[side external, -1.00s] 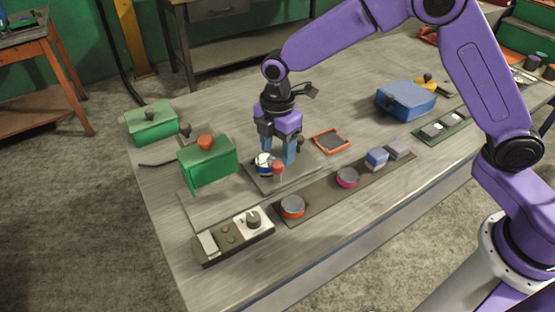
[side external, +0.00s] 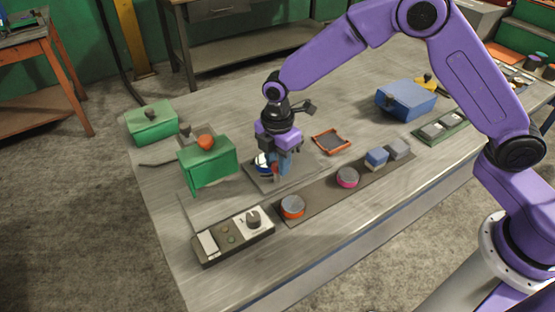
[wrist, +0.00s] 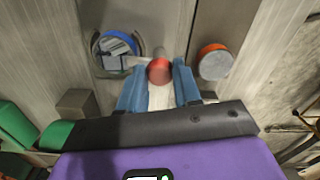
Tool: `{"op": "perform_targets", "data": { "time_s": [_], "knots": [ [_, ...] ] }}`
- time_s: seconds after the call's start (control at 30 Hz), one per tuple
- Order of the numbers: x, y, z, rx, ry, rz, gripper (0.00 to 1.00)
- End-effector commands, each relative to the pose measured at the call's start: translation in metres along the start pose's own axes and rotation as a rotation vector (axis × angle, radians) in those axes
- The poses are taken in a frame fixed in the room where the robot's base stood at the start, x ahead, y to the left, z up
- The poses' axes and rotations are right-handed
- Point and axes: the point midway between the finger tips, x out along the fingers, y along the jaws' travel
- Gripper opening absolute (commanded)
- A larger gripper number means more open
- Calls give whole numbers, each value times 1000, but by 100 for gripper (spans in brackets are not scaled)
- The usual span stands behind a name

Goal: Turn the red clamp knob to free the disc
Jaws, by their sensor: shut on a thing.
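The red clamp knob (wrist: 159,71) sits between the two blue fingers of my gripper (wrist: 160,76) in the wrist view, and the gripper is shut on it. In the side external view my gripper (side external: 281,168) points down at the plate, and its fingers mostly hide the knob (side external: 275,173). The disc (wrist: 117,46), with a blue rim and a white and dark face, lies in a round seat just left of the knob in the wrist view. In the side external view the disc (side external: 262,161) is partly covered by my gripper. Whether the clamp presses on it I cannot tell.
A green box with an orange knob (side external: 207,164) stands close on the left. A control panel (side external: 234,235) and an orange-rimmed puck (side external: 292,207) lie in front. An orange-edged tray (side external: 331,141) and a blue box (side external: 406,100) are to the right.

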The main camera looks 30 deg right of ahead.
Motion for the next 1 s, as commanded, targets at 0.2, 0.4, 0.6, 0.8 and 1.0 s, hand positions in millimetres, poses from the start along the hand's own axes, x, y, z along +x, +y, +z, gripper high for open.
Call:
{"op": "perform_targets", "data": {
  "time_s": [0.2, 0.4, 0.6, 0.8, 1.0],
  "knots": [
    [0, 0, 0, 34, 0, -1, 2],
    [-1, 0, 0, 138, 0, -1, 2],
    [-1, 0, 0, 308, -1, -2, 2],
    [-1, 0, 0, 499, -1, -1, 2],
    [-1, 0, 0, 689, -1, -1, 2]
  ]
}}
